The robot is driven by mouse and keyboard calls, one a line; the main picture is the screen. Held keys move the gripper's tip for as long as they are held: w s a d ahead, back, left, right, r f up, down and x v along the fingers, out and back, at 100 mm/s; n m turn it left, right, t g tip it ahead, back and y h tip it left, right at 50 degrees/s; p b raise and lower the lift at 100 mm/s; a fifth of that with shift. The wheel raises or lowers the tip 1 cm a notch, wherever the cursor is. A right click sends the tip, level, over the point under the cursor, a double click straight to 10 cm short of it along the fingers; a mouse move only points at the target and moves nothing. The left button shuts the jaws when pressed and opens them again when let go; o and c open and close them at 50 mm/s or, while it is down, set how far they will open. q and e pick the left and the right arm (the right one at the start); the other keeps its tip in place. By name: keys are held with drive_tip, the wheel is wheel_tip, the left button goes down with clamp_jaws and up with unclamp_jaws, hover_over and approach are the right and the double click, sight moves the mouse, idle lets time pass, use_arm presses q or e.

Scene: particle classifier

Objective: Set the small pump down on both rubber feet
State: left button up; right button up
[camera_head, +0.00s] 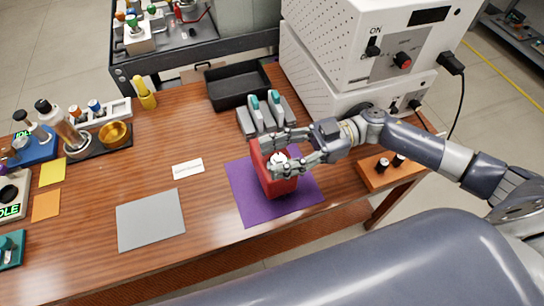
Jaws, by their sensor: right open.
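A red boxy body with a pale round part on top, apparently the small pump (279,186), is on the purple mat (242,202) at the right of the table. My right gripper (268,158) reaches in from the right, with its fingers spread over and around the pump's upper part. The fingers are open, and I cannot tell whether they touch it. They hide part of the pump's top. The rubber feet are not visible, and I cannot tell whether both rest on the mat. My left gripper is not in view.
Behind the pump are a grey stand with teal-topped items (264,117) and a black tray (236,86). White instrument boxes (328,75) stand at the back right. An orange block (376,176) is at the right edge. The grey mat (150,219) on the left is bare.

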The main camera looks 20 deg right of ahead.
drive_tip(key=d+b, duration=0.2)
drive_tip(key=d, duration=0.8)
drive_tip(key=shift+w+d+r, duration=0.15)
drive_tip(key=shift+d+r, duration=0.05)
drive_tip(key=shift+d, duration=0.15)
